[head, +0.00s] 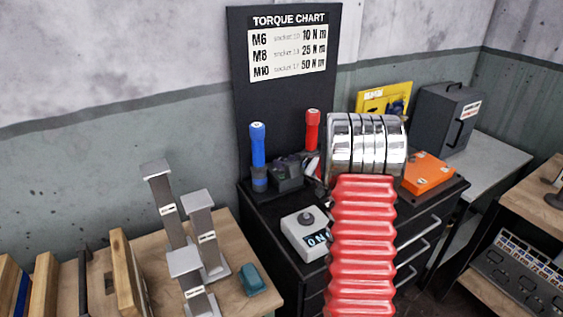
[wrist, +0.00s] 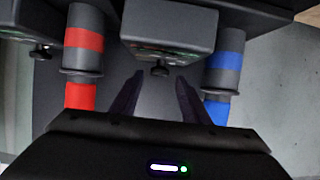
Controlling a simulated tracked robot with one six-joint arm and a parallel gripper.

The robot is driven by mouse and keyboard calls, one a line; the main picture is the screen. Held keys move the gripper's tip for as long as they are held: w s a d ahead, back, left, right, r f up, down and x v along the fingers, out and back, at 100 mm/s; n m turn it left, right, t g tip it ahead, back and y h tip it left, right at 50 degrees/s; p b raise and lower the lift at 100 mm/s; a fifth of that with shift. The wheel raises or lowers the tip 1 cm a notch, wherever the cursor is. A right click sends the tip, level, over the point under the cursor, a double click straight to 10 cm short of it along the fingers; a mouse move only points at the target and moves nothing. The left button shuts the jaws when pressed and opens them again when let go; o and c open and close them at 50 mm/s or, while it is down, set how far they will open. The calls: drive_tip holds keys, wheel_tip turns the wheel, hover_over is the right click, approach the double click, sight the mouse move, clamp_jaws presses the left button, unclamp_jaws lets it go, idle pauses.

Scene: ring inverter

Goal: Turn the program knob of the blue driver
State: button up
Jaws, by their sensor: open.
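The blue driver (head: 257,155) stands upright in a dark holder at the left of the black cabinet top; it shows at the right of the wrist view (wrist: 222,70). A dark control box (head: 286,176) stands beside it, between the blue and red drivers. In the wrist view this box (wrist: 168,28) has a small black knob (wrist: 160,70) on its face. My gripper (wrist: 161,79) is open and empty, its fingertips close to the knob, one on either side in the picture. I cannot tell whether they touch it.
The red driver (head: 312,130) stands close by, left in the wrist view (wrist: 83,50). Another knobbed box (wrist: 35,22) is beyond it. A white tester (head: 304,236), an orange case (head: 428,174) and the torque chart board (head: 290,95) surround the area.

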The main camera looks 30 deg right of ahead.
drive_tip(key=shift+x, duration=1.45)
drive_tip(key=shift+c, duration=0.4)
